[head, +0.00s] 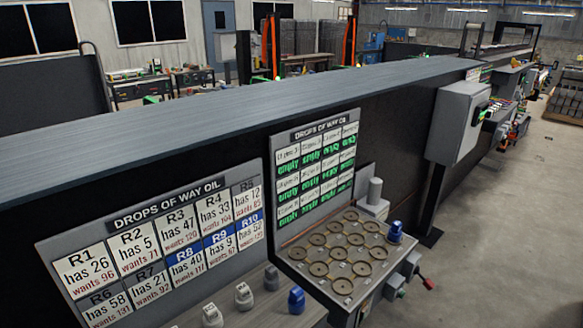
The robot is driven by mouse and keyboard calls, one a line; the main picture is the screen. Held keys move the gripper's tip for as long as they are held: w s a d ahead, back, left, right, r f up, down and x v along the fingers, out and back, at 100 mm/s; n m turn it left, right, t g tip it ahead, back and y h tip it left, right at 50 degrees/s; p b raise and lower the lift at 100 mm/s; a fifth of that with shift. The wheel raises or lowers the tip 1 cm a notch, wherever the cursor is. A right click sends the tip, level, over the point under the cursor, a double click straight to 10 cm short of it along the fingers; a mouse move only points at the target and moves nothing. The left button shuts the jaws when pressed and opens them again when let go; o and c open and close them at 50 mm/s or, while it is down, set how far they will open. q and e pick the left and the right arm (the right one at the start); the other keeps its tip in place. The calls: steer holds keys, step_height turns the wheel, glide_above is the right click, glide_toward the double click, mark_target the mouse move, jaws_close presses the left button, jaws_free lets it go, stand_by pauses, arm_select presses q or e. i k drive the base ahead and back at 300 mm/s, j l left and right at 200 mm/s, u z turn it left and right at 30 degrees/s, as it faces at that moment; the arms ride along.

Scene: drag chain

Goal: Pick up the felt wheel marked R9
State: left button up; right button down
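Several round tan discs, perhaps felt wheels (338,254), sit in rows on a grey tray (290,250) at the lower right of the middle. Any marks on them are too small to read, so I cannot tell which, if any, is marked R9. A board headed "Drops of way oil" (165,190) has several labelled cards. Its R9 card (218,246) has a blue header and stands in the lower row between R8 and R10. Neither of my grippers is in view.
A second board (317,165) with green "empty" cards stands behind the tray. Grey knob-like pieces (244,296) and a blue one (296,299) stand on the front ledge. Another blue piece (395,231) stands at the tray's right. A long grey-topped wall (230,110) runs behind.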

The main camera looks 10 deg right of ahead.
mark_target(395, 232)
steer(key=z, duration=0.6)
steer(key=i+l+z, duration=0.15)
steer(key=z, duration=0.2)
steer(key=i+l+z, duration=0.2)
steer(key=z, duration=0.2)
steer(key=i+l+z, duration=0.2)
steer(key=z, duration=0.15)
steer(key=i+l, duration=0.1)
steer(key=i, duration=0.2)
